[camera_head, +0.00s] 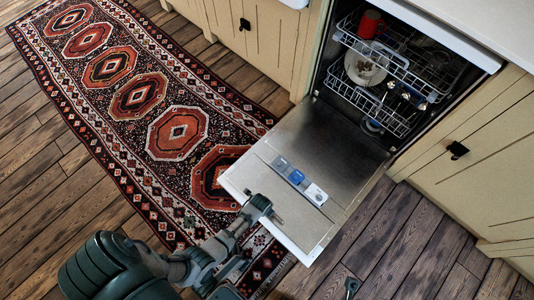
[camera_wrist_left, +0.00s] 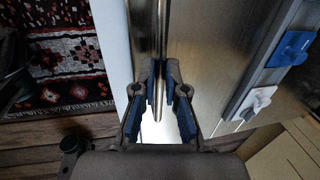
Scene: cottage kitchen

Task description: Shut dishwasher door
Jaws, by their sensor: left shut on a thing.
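The dishwasher door (camera_head: 325,147) is folded down wide open, its metal inner face up, with a blue and white dispenser (camera_head: 297,177) on it. My left gripper (camera_head: 268,209) is at the door's outer left edge. In the left wrist view the gripper (camera_wrist_left: 163,100) has its blue-padded fingers on either side of the door's thin edge (camera_wrist_left: 160,40), shut on it. The dispenser also shows there at the right (camera_wrist_left: 293,48). A small dark part at the bottom of the head view may be my right gripper (camera_head: 351,288); its fingers cannot be made out.
The dishwasher's racks (camera_head: 385,75) hold a red mug (camera_head: 371,24), a plate or bowl (camera_head: 365,69) and other dishes, and appear to sit inside the cavity. Cream cabinets (camera_head: 475,140) flank it. A patterned rug (camera_head: 178,132) lies left of the door; wooden floor is clear at right.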

